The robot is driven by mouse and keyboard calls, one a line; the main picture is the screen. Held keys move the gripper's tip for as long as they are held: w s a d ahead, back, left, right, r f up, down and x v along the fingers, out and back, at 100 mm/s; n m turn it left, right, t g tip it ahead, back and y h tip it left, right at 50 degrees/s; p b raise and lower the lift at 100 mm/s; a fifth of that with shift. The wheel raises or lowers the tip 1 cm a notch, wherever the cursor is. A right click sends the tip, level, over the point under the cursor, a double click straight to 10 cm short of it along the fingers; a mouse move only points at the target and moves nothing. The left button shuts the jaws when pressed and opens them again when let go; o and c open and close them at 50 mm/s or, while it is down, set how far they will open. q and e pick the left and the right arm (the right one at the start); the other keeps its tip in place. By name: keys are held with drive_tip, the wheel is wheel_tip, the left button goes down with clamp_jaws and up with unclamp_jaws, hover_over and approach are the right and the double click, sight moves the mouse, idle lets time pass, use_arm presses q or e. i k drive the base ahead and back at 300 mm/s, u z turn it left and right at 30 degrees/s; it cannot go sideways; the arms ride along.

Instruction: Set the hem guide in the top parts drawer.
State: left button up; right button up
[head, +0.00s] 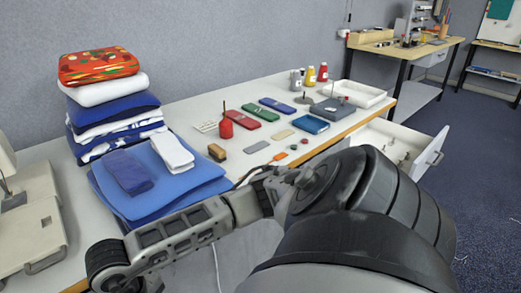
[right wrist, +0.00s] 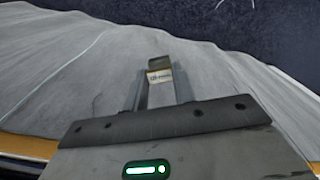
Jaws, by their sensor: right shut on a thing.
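My right gripper (right wrist: 160,82) shows in the right wrist view, its two fingers shut on a small block-like thing. In the head view, an open white drawer (head: 434,150) sticks out under the right part of the table, with small pale things inside. My arm hides its near left part. Neither gripper can be made out in the head view.
The table (head: 195,107) holds a stack of folded cloths (head: 115,112), a blue folded pile (head: 190,185), a red pincushion-like thing (head: 226,128), several flat cases, thread cones and a white tray (head: 352,93). My dark arm fills the foreground. Carpet (head: 480,190) lies right of the drawer.

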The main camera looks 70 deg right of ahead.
sight(414, 152)
drive_tip(key=z, duration=4.4)
drive_tip(key=i, duration=3.2)
drive_tip(key=u, duration=3.25)
